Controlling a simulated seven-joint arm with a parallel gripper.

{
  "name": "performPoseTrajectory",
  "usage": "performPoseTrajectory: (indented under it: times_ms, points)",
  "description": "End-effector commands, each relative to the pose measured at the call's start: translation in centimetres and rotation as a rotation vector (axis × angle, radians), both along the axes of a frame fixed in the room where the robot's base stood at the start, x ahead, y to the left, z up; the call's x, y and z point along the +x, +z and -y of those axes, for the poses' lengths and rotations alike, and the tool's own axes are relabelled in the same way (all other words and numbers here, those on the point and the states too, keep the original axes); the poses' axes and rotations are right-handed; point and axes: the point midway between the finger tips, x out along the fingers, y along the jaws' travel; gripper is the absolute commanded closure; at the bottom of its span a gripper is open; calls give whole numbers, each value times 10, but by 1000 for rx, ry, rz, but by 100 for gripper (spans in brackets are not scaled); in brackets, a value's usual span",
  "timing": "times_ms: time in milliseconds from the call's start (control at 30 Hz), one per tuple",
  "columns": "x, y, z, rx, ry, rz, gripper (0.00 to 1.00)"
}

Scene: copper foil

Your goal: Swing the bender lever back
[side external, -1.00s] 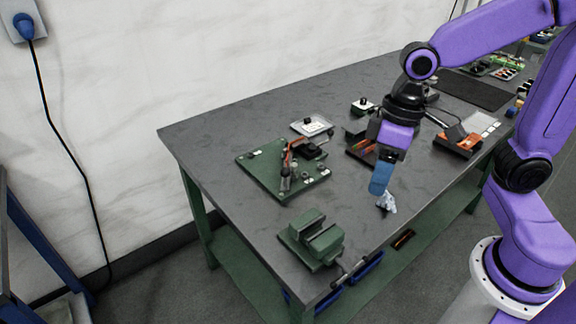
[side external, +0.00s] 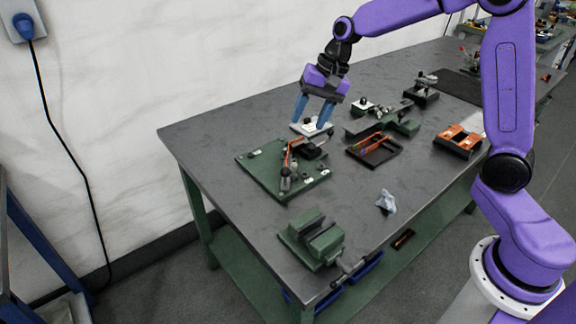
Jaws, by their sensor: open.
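The bender is a green plate (side external: 262,174) on the left part of the bench, with a dark block and small fittings on it. Its orange lever (side external: 287,158) stands out from a grey pivot post near the plate's front right. My gripper (side external: 311,124) has two blue fingers spread apart, with nothing seen between them. It points down just behind the bender, in front of or over a white plate (side external: 326,129) with a dark knob. In this view the fingertips are above and to the right of the lever, apart from it. The exact height is hard to tell.
A green vise (side external: 312,240) sits at the bench's front left edge. A crumpled grey cloth (side external: 386,202) lies near the front edge. A dark tray (side external: 375,150) with orange parts and an orange-black fixture (side external: 458,140) stand to the right. The grey bench (side external: 215,135) is bare at the far left.

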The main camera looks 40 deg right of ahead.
Motion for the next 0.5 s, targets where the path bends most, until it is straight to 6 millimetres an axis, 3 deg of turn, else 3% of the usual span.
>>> performPoseTrajectory:
  times_ms: [500]
  points:
    - [16,-92,-26,-3,2,-5,47]
